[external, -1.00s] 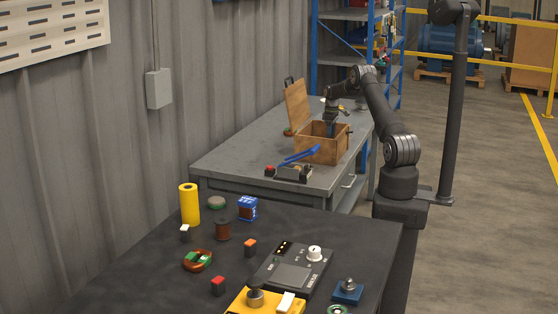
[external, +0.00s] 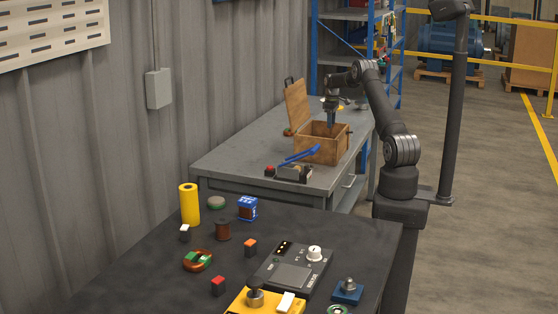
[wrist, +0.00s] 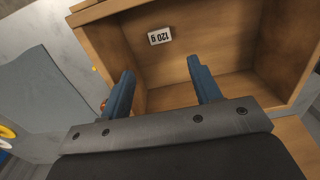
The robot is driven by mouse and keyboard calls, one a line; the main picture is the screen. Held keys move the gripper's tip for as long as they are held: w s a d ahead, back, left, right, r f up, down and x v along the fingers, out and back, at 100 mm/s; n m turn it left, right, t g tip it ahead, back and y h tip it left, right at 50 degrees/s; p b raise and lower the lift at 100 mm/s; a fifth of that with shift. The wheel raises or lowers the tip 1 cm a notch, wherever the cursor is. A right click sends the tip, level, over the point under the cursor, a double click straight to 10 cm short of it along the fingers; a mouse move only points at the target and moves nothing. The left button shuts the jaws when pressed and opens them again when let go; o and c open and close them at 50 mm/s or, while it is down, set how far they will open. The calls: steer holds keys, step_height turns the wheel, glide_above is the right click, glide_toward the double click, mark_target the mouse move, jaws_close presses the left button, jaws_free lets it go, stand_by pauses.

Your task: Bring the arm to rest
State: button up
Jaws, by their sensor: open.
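My gripper (wrist: 160,90) is open, with its two blue fingers spread apart over the open wooden box in the wrist view. In the external view my gripper (external: 331,122) points down at the opening of the wooden box (external: 318,150), which stands on the grey bench (external: 235,160). The box lid (external: 297,105) is tilted up at its left. Nothing is between the fingers.
A blue tool (external: 299,156) and a small dark device (external: 289,173) are in front of the box. The nearer dark table holds a yellow cylinder (external: 189,204), a black panel with a knob (external: 294,270) and several small parts. Blue shelving (external: 359,50) stands behind.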

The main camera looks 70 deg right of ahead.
step_height(320, 180, down, 11)
steer(key=shift+f, duration=0.2)
step_height(320, 180, up, 3)
steer(key=shift+f, duration=0.1)
steer(key=shift+r, duration=0.65)
